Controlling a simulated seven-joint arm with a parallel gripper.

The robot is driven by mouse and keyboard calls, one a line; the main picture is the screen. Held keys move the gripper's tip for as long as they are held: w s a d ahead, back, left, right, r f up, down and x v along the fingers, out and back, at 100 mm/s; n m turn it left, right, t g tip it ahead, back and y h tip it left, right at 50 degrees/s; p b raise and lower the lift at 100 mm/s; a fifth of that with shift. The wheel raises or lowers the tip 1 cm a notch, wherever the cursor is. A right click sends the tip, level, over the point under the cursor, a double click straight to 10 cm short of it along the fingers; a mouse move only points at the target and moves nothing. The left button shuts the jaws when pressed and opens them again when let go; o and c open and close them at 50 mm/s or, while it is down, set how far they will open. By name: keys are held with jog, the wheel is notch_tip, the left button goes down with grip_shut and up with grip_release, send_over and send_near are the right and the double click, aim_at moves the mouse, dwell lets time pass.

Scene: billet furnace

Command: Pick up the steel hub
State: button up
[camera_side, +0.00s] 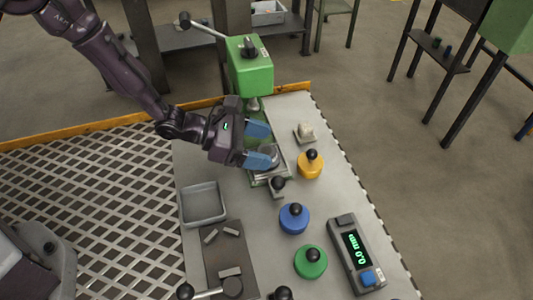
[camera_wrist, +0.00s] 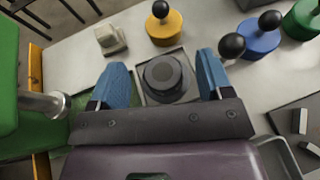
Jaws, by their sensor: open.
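The steel hub, a round dark grey stepped piece (camera_wrist: 165,73), sits in a square metal holder (camera_wrist: 186,57) in the wrist view. In the side view the hub (camera_side: 270,150) is partly hidden by my near finger. My gripper (camera_side: 266,144) is open, with two blue fingers apart. In the wrist view the fingers stand at the left and right of the hub, with a gap on each side. I cannot tell how far above the holder the fingertips are.
A green press (camera_side: 250,68) with a lever stands behind the holder. A yellow knobbed weight (camera_side: 310,165), a blue one (camera_side: 294,218) and a green one (camera_side: 310,262) stand nearby. A black-knobbed part (camera_side: 277,186) is close to the holder. A grey tray (camera_side: 203,204) and a gauge (camera_side: 356,250) flank the bench.

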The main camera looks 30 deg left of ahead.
jog(key=shift+x, duration=0.85)
jog(key=shift+r, duration=0.15)
grip_shut()
